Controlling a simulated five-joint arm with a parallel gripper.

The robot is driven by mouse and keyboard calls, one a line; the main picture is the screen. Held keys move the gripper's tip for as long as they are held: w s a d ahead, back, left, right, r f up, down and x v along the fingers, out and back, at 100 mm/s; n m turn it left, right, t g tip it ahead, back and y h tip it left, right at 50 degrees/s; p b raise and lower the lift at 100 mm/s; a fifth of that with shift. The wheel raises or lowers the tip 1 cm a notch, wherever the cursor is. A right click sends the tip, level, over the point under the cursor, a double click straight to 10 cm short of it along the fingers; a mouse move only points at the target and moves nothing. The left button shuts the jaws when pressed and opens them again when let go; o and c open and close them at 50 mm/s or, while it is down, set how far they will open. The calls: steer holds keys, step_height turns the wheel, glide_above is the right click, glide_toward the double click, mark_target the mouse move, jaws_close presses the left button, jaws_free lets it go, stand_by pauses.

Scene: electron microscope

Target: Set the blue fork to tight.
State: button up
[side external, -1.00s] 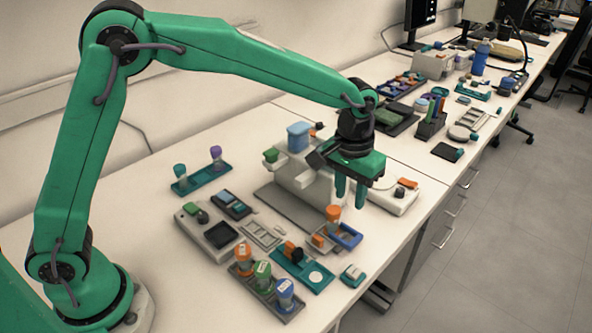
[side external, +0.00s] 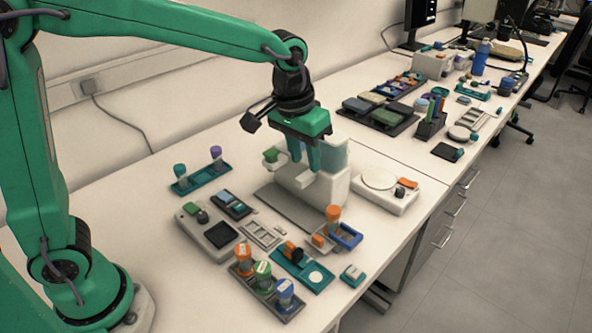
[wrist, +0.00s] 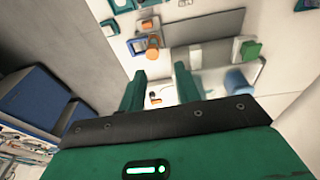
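A blue open-ended frame (side external: 347,237), the likeliest blue fork, lies on the bench beside an orange knob (side external: 333,213) on a small stand. I cannot read its setting. In the wrist view a blue piece (wrist: 136,46) shows near the orange knob (wrist: 152,45), high in the picture. My gripper (side external: 305,158) points down in front of the white instrument (side external: 318,190), to the left of and above the blue frame. Its two green fingers stand apart with nothing visible between them; they also show apart in the wrist view (wrist: 158,85).
A rack with orange, green and blue capped vials (side external: 264,284) stands at the front. A teal tray (side external: 303,271) lies in front of the frame. A white round-plate device (side external: 385,190) stands to the right. The bench's right edge is close to these things.

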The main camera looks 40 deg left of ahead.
steer(key=s+a+r+t, duration=0.1)
steer(key=s+a+r, duration=0.2)
steer(key=s+a, duration=0.3)
steer(key=shift+s+r, duration=0.35)
steer(key=shift+r, duration=0.05)
stand_by(0.5)
steer(key=w+d+f+g, duration=0.1)
steer(key=w+d+f, duration=0.3)
steer(key=d+f, duration=0.1)
steer(key=w+d+f+g, duration=0.1)
steer(key=w+d+f, duration=0.3)
steer(key=d+f, duration=0.1)
steer(key=w+d+f+g, duration=0.1)
steer(key=w+d+f, duration=0.3)
steer(key=d+f, duration=0.1)
steer(key=shift+w+d+y, duration=0.3)
steer(key=shift+w+d+f, duration=0.1)
steer(key=shift+d+f, duration=0.2)
steer(key=shift+f, duration=0.1)
